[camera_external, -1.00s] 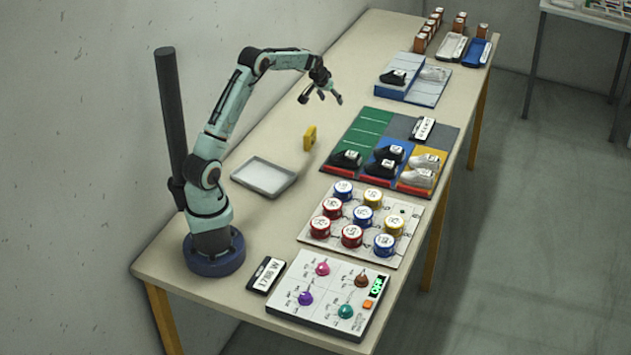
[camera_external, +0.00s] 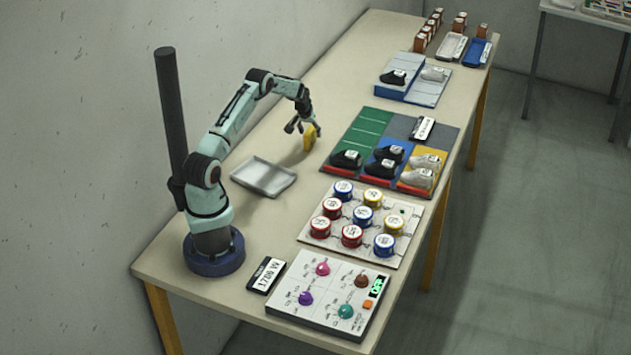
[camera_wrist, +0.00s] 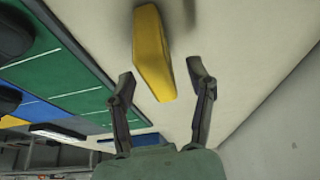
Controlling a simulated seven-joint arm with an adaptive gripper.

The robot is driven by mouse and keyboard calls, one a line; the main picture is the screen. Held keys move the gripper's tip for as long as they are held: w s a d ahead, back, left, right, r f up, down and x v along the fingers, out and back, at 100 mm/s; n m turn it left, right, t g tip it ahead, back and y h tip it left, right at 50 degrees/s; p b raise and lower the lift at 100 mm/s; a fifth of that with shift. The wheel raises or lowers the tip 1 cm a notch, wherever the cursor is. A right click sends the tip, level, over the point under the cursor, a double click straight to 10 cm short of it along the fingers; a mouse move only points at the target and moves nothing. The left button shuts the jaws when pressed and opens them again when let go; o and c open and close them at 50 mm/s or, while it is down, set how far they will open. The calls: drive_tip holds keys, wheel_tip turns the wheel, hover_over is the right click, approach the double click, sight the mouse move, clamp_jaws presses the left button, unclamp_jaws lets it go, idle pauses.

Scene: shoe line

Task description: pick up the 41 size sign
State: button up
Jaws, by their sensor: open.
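A yellow block-like sign (camera_external: 309,139) stands upright on the bare tabletop, between the grey tray and the green panel. No number can be read on it, so I cannot tell if it is the 41. My gripper (camera_external: 302,126) is open right at the sign, low over the table. In the wrist view, the yellow sign (camera_wrist: 153,55) lies between and just beyond the two spread fingertips of my gripper (camera_wrist: 161,78). Neither finger visibly grips it.
A grey tray (camera_external: 262,187) lies nearer my base. To the right are a coloured board (camera_external: 370,127) with shoes, a board with several round red, blue and yellow pieces (camera_external: 351,236), and a knob panel (camera_external: 327,294). The table is clear behind the sign.

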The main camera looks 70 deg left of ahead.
clamp_jaws()
drive_tip(key=shift+r, duration=0.1)
